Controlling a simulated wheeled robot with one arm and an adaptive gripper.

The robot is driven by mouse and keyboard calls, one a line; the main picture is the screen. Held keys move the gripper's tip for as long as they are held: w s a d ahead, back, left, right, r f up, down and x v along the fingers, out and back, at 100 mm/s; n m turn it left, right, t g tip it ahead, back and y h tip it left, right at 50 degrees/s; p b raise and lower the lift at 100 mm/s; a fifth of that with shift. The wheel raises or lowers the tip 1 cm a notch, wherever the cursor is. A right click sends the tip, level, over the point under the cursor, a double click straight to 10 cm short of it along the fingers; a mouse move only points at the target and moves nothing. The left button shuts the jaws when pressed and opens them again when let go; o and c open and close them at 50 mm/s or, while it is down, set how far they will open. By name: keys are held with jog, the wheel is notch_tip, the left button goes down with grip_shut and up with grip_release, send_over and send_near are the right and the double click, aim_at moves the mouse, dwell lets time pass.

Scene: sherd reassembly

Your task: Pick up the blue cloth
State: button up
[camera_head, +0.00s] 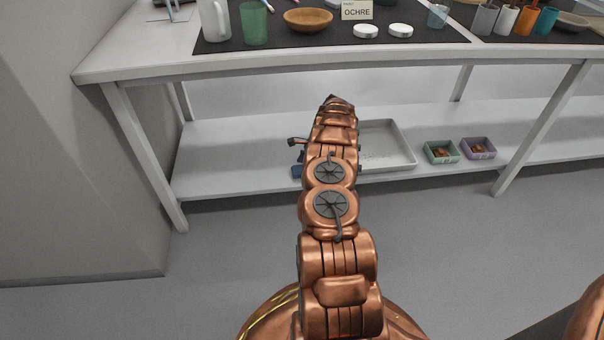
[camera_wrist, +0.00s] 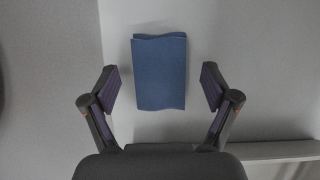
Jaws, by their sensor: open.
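The blue cloth (camera_wrist: 160,72) lies flat and folded on a pale surface in the wrist view, ahead of and between my fingers. My gripper (camera_wrist: 157,90) is open, with one finger on each side of the cloth and gaps on both sides. I cannot tell how far above it the fingers are. In the head view only a small blue edge of the cloth (camera_head: 297,171) shows on the lower shelf, left of my arm. My arm hides most of it, and my gripper (camera_head: 298,148) shows only in part there.
The lower shelf (camera_head: 230,150) also holds a white tray (camera_head: 400,163) behind my arm, a green box (camera_head: 440,152) and a purple box (camera_head: 478,148). The tabletop (camera_head: 140,62) with cups and a bowl (camera_head: 308,19) overhangs the shelf. Table legs stand on both sides.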

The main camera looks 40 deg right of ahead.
aim_at(298, 169)
jog(key=c, duration=1.1)
jog(key=shift+c, duration=0.2)
jog(key=shift+r, duration=0.15)
jog(key=shift+r, duration=0.25)
notch_tip(298, 169, up, 3)
jog(key=shift+r+p, duration=0.2)
jog(key=shift+p, duration=0.9)
jog(key=s+d+p, duration=0.4)
jog(key=s, duration=1.1)
jog(key=shift+s+r, duration=0.3)
jog(key=shift+r, duration=0.15)
